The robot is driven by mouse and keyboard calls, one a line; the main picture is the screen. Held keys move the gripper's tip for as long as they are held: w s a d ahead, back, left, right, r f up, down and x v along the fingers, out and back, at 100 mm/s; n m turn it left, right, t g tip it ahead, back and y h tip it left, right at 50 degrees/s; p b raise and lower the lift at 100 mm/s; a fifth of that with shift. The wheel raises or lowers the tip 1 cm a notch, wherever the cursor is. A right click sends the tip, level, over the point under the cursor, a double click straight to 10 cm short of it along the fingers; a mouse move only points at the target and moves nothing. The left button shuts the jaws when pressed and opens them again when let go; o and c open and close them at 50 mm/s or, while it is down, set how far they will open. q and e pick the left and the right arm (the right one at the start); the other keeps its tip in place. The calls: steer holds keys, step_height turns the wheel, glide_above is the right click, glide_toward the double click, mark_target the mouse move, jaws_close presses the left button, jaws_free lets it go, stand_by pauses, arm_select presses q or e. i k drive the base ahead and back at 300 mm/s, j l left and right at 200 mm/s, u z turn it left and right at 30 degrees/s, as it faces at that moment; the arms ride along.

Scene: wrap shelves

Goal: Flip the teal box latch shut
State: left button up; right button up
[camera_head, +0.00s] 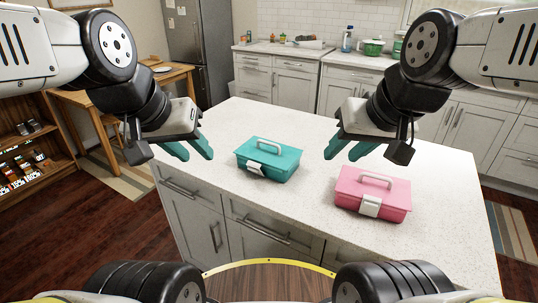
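My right gripper (341,157) is open and empty, above the counter to the right of the teal box and behind the pink box.
A pink box (390,201) with a white front latch (370,206) stands right of the teal box on the counter (306,206). The counter between and behind the boxes is clear. A wooden shelf (38,150) and table (172,76) stand left; kitchen cabinets (292,88) are behind.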

mark_target(254, 166)
steer(key=k, duration=0.6)
steer(key=l+u, duration=0.25)
steer(key=l, duration=0.25)
steer(key=l+u, duration=0.25)
steer(key=l, duration=0.3)
